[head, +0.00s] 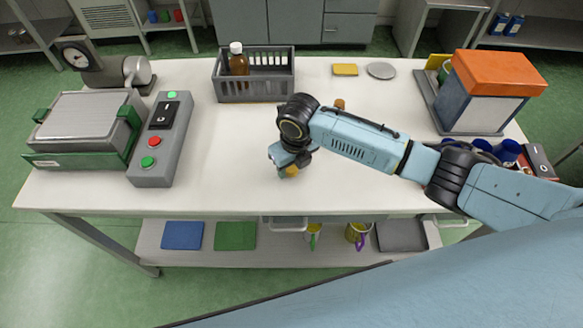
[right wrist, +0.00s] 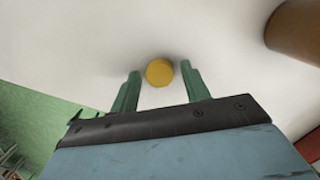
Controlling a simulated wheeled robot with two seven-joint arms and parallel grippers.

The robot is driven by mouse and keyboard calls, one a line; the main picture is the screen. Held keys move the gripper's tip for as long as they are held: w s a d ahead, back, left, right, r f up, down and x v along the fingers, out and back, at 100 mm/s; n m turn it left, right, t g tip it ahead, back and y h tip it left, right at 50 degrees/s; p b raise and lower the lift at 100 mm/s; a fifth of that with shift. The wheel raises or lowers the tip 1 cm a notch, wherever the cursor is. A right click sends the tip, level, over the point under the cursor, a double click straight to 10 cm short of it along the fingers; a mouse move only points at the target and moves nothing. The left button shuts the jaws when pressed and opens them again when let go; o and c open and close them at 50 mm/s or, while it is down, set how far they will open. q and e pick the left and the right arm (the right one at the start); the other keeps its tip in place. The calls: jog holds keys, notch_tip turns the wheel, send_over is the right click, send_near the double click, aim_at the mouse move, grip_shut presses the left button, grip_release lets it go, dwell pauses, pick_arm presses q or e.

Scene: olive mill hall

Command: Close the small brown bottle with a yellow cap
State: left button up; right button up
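The yellow cap (head: 291,170) shows at the tip of my right gripper (head: 283,160), low over the white table. In the right wrist view the cap (right wrist: 159,72) is a round yellow disc between the two green fingertips of my right gripper (right wrist: 160,75). The fingers are apart, with a small gap on each side of the cap, so the gripper is open. A small brown thing, likely the brown bottle (head: 339,104), peeks out behind my right arm, mostly hidden. A brown cylinder, probably the same bottle (right wrist: 296,30), is cut off at the wrist view's right edge. My left gripper is not in view.
A grey basket (head: 255,88) at the back holds a larger brown bottle with a white cap (head: 237,60). A control box (head: 160,140) and a press-like device (head: 85,125) stand left. An orange-topped box (head: 490,90) stands right. The front-centre table is clear.

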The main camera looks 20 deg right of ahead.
aim_at(292, 168)
jog(key=c, duration=0.8)
jog(key=shift+r, duration=0.1)
notch_tip(292, 168, up, 10)
jog(key=shift+f, duration=0.1)
